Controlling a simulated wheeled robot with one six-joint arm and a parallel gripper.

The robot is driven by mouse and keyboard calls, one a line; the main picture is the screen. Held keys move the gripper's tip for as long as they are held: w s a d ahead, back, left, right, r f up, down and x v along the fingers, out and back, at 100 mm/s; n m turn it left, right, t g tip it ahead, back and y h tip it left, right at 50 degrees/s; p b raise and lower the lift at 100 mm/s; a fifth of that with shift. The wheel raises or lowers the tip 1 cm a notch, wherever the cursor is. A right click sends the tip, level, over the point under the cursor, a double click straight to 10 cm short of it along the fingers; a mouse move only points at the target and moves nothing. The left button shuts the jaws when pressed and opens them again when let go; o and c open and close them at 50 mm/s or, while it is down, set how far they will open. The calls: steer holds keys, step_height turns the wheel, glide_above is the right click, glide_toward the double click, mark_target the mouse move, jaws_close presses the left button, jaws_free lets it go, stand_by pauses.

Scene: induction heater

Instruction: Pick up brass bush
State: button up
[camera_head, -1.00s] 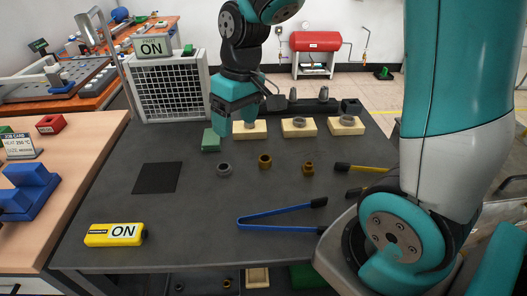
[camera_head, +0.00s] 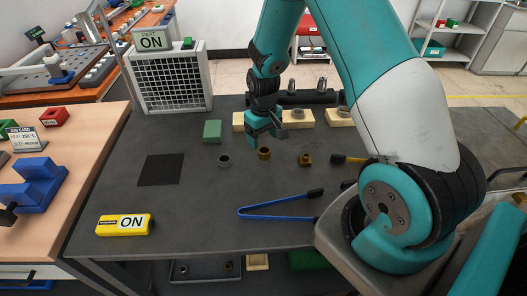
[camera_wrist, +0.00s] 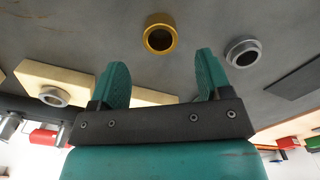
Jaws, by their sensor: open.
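The brass bush (camera_head: 264,153) is a short golden ring with a flange, standing on the dark table top. In the wrist view, the brass bush (camera_wrist: 160,34) lies just beyond the fingertips, roughly centred between them. My gripper (camera_head: 265,138) is low over the table, just behind the bush in the head view. In the wrist view, my gripper (camera_wrist: 160,68) has its two teal fingers wide apart with nothing between them. The bush appears apart from both fingers.
A grey steel bush (camera_head: 224,160) stands left of the brass one, and a smaller brass fitting (camera_head: 305,160) stands right. Wooden blocks (camera_head: 309,121) with rings sit behind. Blue tongs (camera_head: 280,211) lie in front.

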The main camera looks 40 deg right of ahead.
mark_target(264, 150)
steer(key=shift+s+f+p, duration=0.2)
steer(key=shift+f+p, duration=0.75)
steer(key=shift+f, duration=1.75)
steer(key=c, duration=1.1)
steer(key=shift+r, duration=0.1)
step_height(264, 150, up, 20)
steer(key=b, duration=0.2)
steer(key=shift+b, duration=0.35)
steer(key=shift+a, duration=0.1)
